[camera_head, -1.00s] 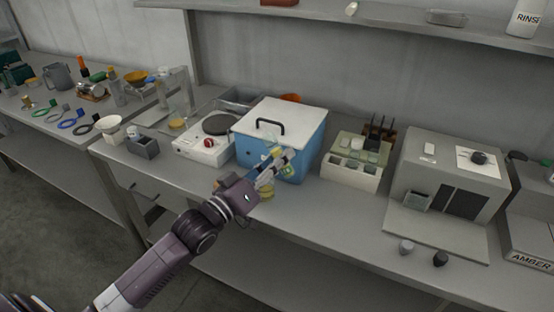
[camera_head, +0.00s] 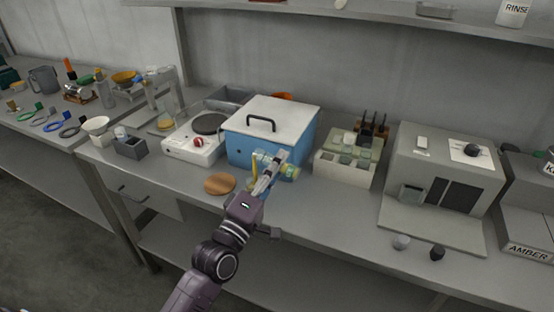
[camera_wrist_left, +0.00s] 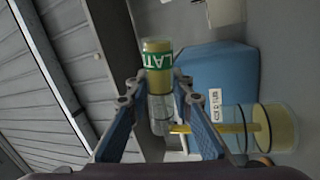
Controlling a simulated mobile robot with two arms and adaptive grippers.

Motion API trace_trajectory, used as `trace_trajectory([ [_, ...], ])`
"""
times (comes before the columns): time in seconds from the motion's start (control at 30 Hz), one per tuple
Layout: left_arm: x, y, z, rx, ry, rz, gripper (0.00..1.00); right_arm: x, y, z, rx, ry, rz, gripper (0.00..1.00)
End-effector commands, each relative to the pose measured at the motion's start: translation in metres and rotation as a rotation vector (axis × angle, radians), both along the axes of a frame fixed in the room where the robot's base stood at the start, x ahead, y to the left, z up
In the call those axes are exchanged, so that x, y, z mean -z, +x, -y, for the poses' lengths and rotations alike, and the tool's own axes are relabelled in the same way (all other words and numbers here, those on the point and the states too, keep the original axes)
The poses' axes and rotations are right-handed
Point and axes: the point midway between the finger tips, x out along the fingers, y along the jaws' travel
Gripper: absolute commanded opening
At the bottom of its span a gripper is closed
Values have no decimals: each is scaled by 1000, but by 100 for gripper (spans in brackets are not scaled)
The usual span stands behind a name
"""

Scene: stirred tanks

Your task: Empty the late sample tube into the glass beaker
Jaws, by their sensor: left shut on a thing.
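My left gripper (camera_head: 268,178) is shut on the late sample tube (camera_head: 290,173), in front of the blue box. A thin yellow streak, seemingly pouring liquid, runs from the tube's near end into the beaker. In the head view my gripper largely hides the beaker. My right gripper is out of view.
A blue box (camera_head: 238,148) with a white lid stands close behind the gripper. A brown disc (camera_head: 220,183) lies left of it. A hot plate (camera_head: 182,148), a tube rack (camera_head: 342,172) and a grey machine (camera_head: 398,190) also stand on the bench.

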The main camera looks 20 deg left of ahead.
Motion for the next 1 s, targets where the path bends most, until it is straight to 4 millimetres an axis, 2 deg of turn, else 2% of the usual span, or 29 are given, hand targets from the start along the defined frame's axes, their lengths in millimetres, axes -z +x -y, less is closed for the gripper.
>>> trace_trajectory([
  [0.03, 2, 0, 1, -2, -52, -6, 0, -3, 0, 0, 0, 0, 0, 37],
  [1.0, -27, 1, -7, 0, -447, -39, 0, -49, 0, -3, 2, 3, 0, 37],
])
